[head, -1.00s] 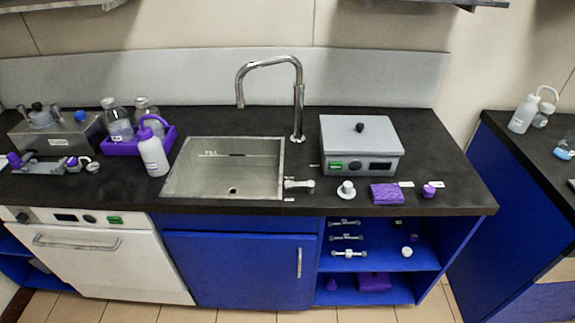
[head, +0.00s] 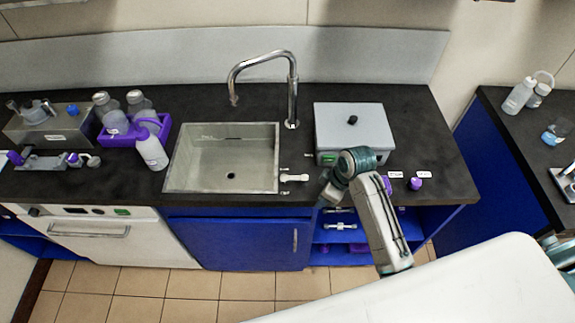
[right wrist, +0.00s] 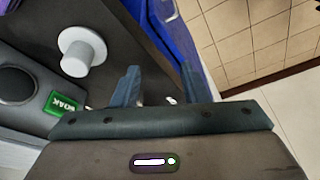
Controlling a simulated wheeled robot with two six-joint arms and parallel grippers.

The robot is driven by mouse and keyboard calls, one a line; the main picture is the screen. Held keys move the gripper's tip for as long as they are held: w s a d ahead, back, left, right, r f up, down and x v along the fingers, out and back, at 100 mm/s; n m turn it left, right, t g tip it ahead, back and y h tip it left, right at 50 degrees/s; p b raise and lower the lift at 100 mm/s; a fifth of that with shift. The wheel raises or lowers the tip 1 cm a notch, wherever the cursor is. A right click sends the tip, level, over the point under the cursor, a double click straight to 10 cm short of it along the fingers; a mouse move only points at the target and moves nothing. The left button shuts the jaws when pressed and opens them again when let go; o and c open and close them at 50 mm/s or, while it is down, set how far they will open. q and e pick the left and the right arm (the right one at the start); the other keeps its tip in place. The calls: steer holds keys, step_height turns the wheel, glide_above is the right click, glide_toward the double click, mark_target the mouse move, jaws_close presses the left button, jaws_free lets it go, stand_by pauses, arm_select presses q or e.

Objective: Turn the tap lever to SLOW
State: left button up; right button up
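The chrome tap (head: 291,88) stands behind the sink (head: 225,128). A small pale lever (head: 294,177) sits on the counter at the sink's front right corner, pointing right. Tiny marks lie around it, too small to read. My right gripper (head: 328,196) is just right of the lever, at the counter's front edge, apart from it; its fingers are partly hidden by my wrist in the head view. In the right wrist view my right gripper (right wrist: 160,84) has its fingers apart, with no object clearly between them. My left gripper is in neither view.
A grey box device (head: 350,117) with a green SOAK label (right wrist: 62,103) stands right of the sink. Bottles stand in a purple tray (head: 122,139) to the left. A blue cabinet (head: 235,240) is below the counter.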

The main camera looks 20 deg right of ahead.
mark_target(289, 178)
steer(key=w+a+r+n+y+p, duration=0.1)
steer(key=w+a+r+n, duration=0.3)
steer(key=w+r, duration=0.5)
steer(key=shift+n+g, duration=0.4)
steer(key=shift+n, duration=0.4)
steer(key=p+x, duration=0.1)
steer(key=x, duration=0.2)
steer(key=p+x, duration=0.1)
steer(key=x, duration=0.1)
steer(key=p+x, duration=0.1)
steer(key=x, duration=0.2)
steer(key=shift+w+d+f, duration=0.1)
steer(key=shift+d+f, duration=0.05)
steer(key=shift+f, duration=0.3)
steer(key=shift+f+p, duration=0.3)
steer(key=shift+f, duration=0.3)
steer(key=shift+a, duration=0.2)
steer(key=shift+w, duration=0.1)
jaws_close()
